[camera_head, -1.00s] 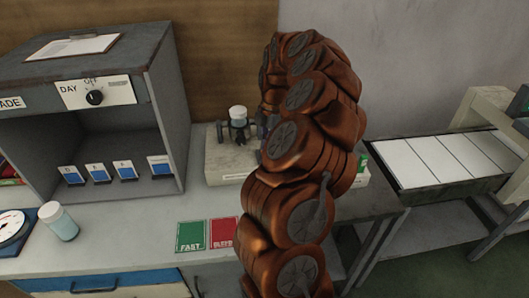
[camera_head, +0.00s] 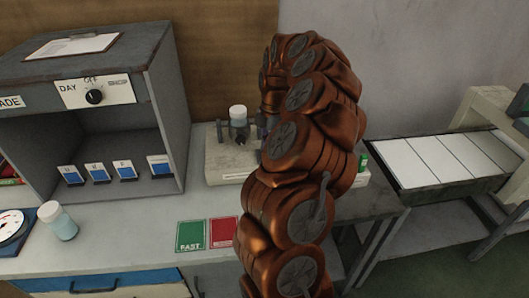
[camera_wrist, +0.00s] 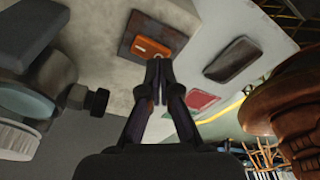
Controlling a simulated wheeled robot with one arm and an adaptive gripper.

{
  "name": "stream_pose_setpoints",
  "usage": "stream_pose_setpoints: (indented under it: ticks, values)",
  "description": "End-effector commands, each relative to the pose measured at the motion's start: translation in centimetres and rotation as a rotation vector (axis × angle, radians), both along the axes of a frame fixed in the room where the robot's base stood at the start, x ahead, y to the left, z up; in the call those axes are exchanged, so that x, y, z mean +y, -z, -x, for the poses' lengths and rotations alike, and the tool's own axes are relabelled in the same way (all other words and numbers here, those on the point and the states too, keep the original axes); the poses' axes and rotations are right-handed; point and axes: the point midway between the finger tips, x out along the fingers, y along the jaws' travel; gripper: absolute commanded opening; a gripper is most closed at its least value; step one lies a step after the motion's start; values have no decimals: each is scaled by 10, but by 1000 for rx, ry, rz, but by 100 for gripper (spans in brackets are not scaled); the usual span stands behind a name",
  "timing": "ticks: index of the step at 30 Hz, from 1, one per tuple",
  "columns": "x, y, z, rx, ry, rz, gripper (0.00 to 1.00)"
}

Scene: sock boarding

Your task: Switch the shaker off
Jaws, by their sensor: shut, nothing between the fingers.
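The shaker (camera_head: 222,165) is a pale grey block on the bench in the head view, with a white-lidded jar (camera_head: 238,112) in a clamp on top. My arm covers its right part. In the wrist view, an orange switch (camera_wrist: 150,47) sits on a dark plate on the pale shaker body. My gripper (camera_wrist: 158,62) is shut and empty, with its fingertips just beside the switch. I cannot tell whether they touch it. The switch's on or off position is unclear. My gripper is hidden behind my arm in the head view.
The dark clamp knob (camera_wrist: 97,101) is left of my fingers. A green card (camera_head: 190,235) and a red card (camera_head: 222,232) lie on the bench front. A grey cabinet (camera_head: 180,120) with a dial (camera_head: 95,97) stands left. A loose jar (camera_head: 60,222) stands near a scale (camera_head: 14,230).

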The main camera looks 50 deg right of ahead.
Motion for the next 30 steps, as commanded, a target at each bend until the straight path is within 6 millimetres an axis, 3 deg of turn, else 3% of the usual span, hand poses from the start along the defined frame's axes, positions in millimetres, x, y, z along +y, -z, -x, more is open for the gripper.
stream_pose_setpoints:
  ticks: [30]
  values:
    - [0, 13, 0, 0, 0, 0, 0]
